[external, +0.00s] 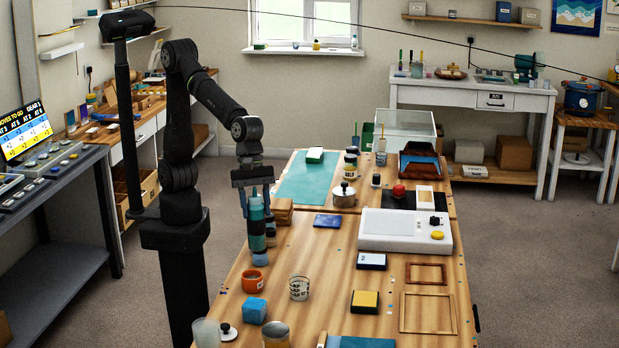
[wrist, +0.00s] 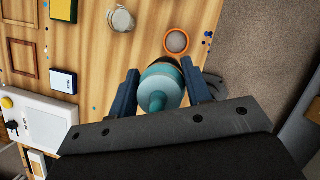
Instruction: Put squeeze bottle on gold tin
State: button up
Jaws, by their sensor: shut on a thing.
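The teal squeeze bottle (external: 256,217) is upright between the fingers of my gripper (external: 256,206), at the left edge of the wooden table. In the wrist view the bottle (wrist: 160,84) shows from above, nozzle towards the camera, with the gripper's fingers (wrist: 163,91) closed on both sides. Whether its base touches the table is hard to tell.
Wooden blocks (external: 283,210) are close behind the bottle.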

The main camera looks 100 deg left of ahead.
jog(key=shift+s+d+r, duration=0.25)
jog(key=shift+d+r, duration=0.05)
jog(key=shift+d, duration=0.05)
jog(key=d+r+m+g, duration=0.1)
jog(key=d+r+m, duration=0.2)
jog(key=d, duration=1.3)
jog(key=d+r+m+g, duration=0.15)
jog(key=d+r, duration=0.25)
jog(key=d, duration=1.2)
jog(key=w+a+f, duration=0.1)
jog(key=w+f, duration=1)
jog(key=shift+w+a+f+m, duration=0.2)
jog(key=shift+w+f+m, duration=0.05)
jog(key=shift+w+m, duration=0.1)
jog(key=shift+f+t, duration=0.15)
jog(key=shift+t, duration=0.1)
jog(key=o, duration=1.4)
jog(key=shift+o, duration=0.2)
